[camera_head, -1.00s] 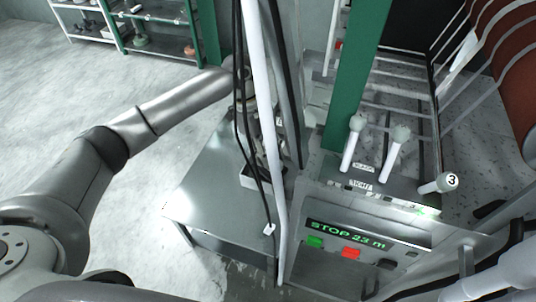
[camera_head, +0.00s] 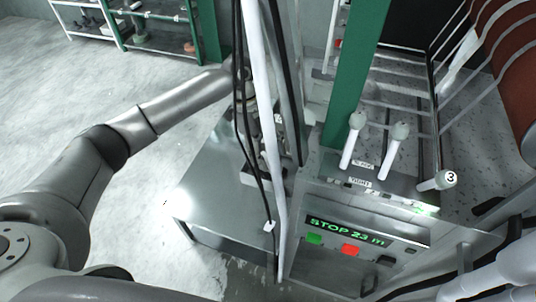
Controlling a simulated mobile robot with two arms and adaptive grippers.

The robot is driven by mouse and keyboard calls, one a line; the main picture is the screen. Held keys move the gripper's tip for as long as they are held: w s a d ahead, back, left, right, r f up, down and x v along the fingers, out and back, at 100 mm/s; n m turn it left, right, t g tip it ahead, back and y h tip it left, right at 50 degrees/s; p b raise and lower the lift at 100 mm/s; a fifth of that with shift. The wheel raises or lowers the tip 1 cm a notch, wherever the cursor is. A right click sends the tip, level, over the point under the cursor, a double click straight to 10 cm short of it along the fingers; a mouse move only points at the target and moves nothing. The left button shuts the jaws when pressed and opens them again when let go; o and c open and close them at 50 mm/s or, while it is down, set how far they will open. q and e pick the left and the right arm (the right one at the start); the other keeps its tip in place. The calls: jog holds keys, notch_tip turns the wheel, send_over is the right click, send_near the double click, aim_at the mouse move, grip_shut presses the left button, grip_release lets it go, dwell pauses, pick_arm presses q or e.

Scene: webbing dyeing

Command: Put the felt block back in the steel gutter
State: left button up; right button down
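I cannot make out the felt block or the steel gutter in the head view. My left arm reaches in from the left to behind a white upright pole and dark cables. My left gripper (camera_head: 254,130) points down there, over the far part of a grey metal table, mostly hidden by the pole and cables. Whether it is open or holds something cannot be seen. A small pale box-like thing (camera_head: 250,178) lies on the table just below it. My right arm shows only in part at the lower right corner, and its gripper is out of the picture.
The grey table (camera_head: 207,205) has a bare front part. Right of the white pole (camera_head: 259,70) stands a machine with levers (camera_head: 393,150), a green post (camera_head: 353,80) and a "STOP 23 m" display (camera_head: 345,231). Shelves (camera_head: 155,30) stand at the back left; the floor before them is clear.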

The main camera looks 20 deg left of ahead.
pick_arm(q)
jog(key=b+v, duration=0.3)
jog(key=v, duration=0.8)
